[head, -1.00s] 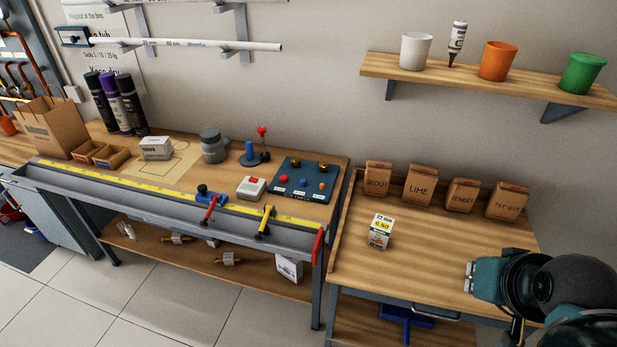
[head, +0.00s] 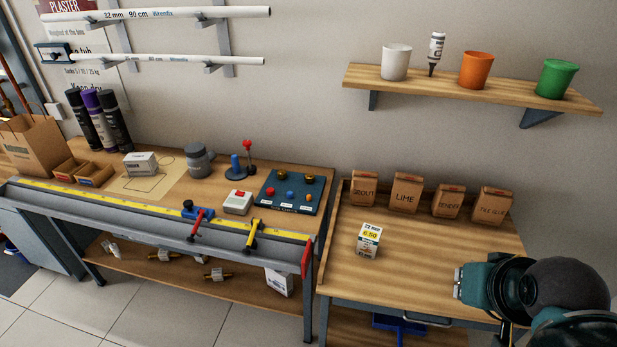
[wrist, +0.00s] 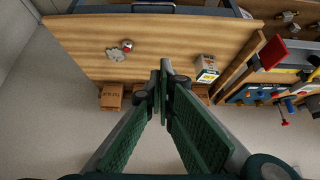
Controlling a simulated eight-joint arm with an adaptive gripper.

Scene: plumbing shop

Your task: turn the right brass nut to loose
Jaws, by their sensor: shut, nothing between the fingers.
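The right brass nut (head: 309,180) sits at the back right of a dark blue panel (head: 266,203) on the left workbench. A second brass nut (head: 282,175) is to its left, with red, blue and orange knobs in front. The panel also shows at the right of the wrist view (wrist: 236,98), but I cannot make out the nut's setting. My gripper (wrist: 163,82) is shut and empty, away from the panel and over the right-hand bench. My teal arm is at the lower right of the head view, and the fingers cannot be made out there.
A shelf (head: 470,90) with cups hangs above. A red-and-white button box (head: 237,202) and a yellow clamp (head: 252,236) are near the panel. A small red-topped item (wrist: 126,46) shows in the wrist view.

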